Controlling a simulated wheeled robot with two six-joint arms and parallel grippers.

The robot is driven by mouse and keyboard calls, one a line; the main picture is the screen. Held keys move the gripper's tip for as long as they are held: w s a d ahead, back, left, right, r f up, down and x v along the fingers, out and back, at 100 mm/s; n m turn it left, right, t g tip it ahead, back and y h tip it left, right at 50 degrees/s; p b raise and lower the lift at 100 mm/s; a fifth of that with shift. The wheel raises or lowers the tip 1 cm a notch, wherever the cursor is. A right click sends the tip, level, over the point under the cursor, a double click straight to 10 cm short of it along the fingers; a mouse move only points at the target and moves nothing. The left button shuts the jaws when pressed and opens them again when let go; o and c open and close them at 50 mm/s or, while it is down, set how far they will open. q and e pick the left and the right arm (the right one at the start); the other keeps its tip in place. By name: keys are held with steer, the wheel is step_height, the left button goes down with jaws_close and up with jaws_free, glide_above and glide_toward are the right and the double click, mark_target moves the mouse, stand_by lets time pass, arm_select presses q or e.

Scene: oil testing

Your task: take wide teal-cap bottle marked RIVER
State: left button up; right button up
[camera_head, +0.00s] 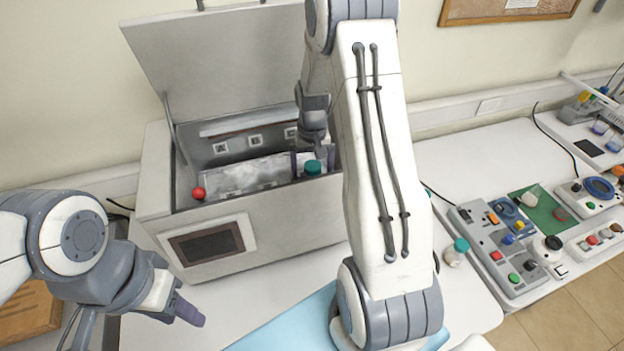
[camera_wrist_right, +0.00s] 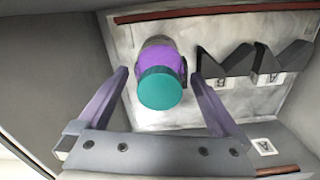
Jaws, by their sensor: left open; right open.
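A bottle with a wide teal cap (camera_wrist_right: 160,88) and a purple body stands inside the open grey box (camera_head: 290,225); its cap shows in the head view (camera_head: 313,168). No marking is readable on it. My right gripper (camera_wrist_right: 158,80) is open, reaching down into the box, with its purple fingers on either side of the bottle and gaps visible. Another teal-capped bottle (camera_head: 455,252), pale-bodied, is on the table right of my right arm; its marking is unreadable too. My left gripper (camera_head: 188,308) is open and empty, low at the left in front of the box.
The box's lid (camera_head: 220,60) stands raised at the back. Dark angled holders (camera_wrist_right: 255,65) and small marker tags sit beside the bottle inside. A red ball (camera_head: 198,193) is at the box's left rim. A control panel (camera_head: 500,245) with buttons lies on the right table.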

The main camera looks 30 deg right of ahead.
steer(key=shift+f+p, duration=0.4)
steer(key=shift+f, duration=0.9)
steer(key=shift+c, duration=0.3)
steer(key=c, duration=1.5)
jaws_close()
steer(key=shift+r, duration=0.15)
